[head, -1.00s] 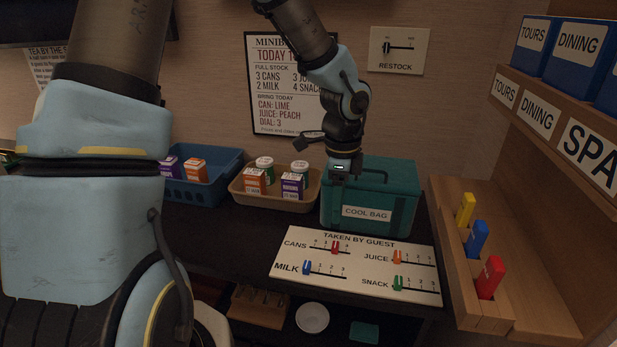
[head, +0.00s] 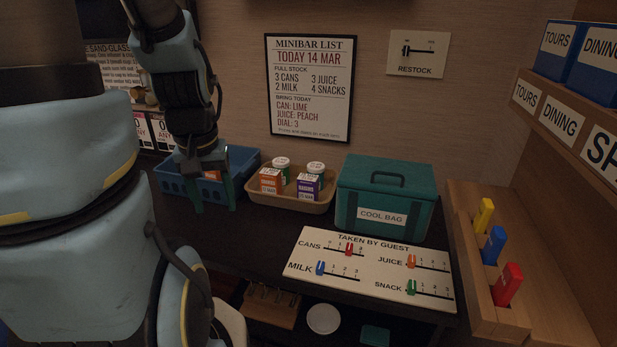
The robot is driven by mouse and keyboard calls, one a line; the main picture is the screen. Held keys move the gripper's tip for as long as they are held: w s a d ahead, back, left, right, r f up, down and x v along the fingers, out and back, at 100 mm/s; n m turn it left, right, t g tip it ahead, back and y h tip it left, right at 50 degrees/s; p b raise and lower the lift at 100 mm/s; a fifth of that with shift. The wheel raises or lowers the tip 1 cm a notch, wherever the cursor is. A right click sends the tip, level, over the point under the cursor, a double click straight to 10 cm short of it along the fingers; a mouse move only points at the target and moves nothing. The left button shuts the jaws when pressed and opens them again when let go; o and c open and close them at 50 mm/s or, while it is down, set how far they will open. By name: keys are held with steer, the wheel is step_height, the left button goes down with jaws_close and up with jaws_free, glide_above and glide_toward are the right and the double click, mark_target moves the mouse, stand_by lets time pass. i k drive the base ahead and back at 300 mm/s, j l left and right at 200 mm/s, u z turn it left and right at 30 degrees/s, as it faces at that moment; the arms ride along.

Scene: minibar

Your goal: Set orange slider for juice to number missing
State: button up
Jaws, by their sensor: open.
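The orange slider (head: 411,261) is on the JUICE track of the white "TAKEN BY GUEST" board (head: 325,284). It sits at the left end of its track, with marks 1, 2 and 3 to its right. My gripper (head: 213,208) is open, pointing down in front of the blue basket at the left, well away from the board. The minibar list (head: 310,87) on the wall reads full stock 3 cans, 2 milk, 3 juice, 4 snacks. The brown tray (head: 290,203) holds an orange carton (head: 270,181), a purple raisins box (head: 308,187) and two white-lidded cans.
The blue basket (head: 245,165) is partly hidden by my gripper; something orange shows in it. The teal cool bag (head: 385,195) stands behind the board. Red (head: 348,249), blue (head: 320,268) and green (head: 411,287) sliders share the board. A wooden shelf (head: 560,300) borders the right.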

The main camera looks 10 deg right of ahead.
mark_target(411, 260)
steer(key=k+j+z, duration=0.1)
steer(key=z, duration=0.4)
steer(key=k+z, duration=0.3)
steer(key=z, duration=0.15)
steer(key=k+l+z, duration=0.1)
steer(key=z, duration=0.4)
steer(key=k, duration=0.05)
